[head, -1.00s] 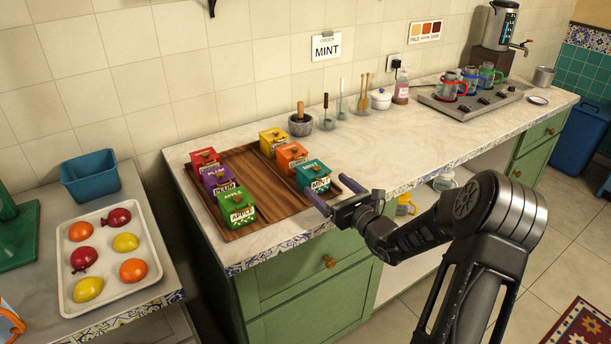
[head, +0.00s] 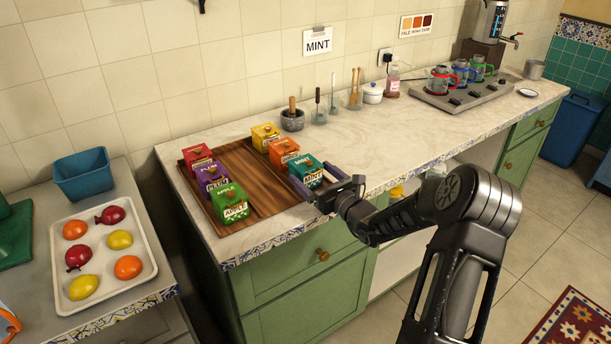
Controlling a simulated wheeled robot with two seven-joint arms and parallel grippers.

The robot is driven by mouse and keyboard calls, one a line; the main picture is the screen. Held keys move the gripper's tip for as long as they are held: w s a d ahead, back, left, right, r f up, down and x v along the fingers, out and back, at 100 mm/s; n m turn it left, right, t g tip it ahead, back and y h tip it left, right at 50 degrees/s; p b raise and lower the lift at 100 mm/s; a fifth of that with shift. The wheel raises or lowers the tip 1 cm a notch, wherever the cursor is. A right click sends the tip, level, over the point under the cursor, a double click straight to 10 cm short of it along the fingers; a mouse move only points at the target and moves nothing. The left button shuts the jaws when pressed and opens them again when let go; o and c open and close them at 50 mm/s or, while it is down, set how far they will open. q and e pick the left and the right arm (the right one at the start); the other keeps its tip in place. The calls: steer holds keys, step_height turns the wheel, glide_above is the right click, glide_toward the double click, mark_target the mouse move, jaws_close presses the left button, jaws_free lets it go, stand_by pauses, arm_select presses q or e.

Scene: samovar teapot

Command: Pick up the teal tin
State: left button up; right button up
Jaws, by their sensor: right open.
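My left gripper is out of view.
Orange (head: 284,151), yellow (head: 265,136), red (head: 197,156), purple (head: 212,176) and green (head: 229,204) tins stand on the same tray. A mortar (head: 292,121) stands behind. The counter right of the tray (head: 370,145) is clear.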

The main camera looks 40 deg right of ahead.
mark_target(305, 168)
steer(key=w, duration=0.4)
steer(key=shift+p, duration=0.3)
steer(key=shift+s, duration=0.1)
steer(key=shift+c, duration=0.2)
steer(key=c, duration=1.9)
step_height(305, 168, up, 10)
steer(key=shift+r+b, duration=0.1)
steer(key=shift+b, duration=0.25)
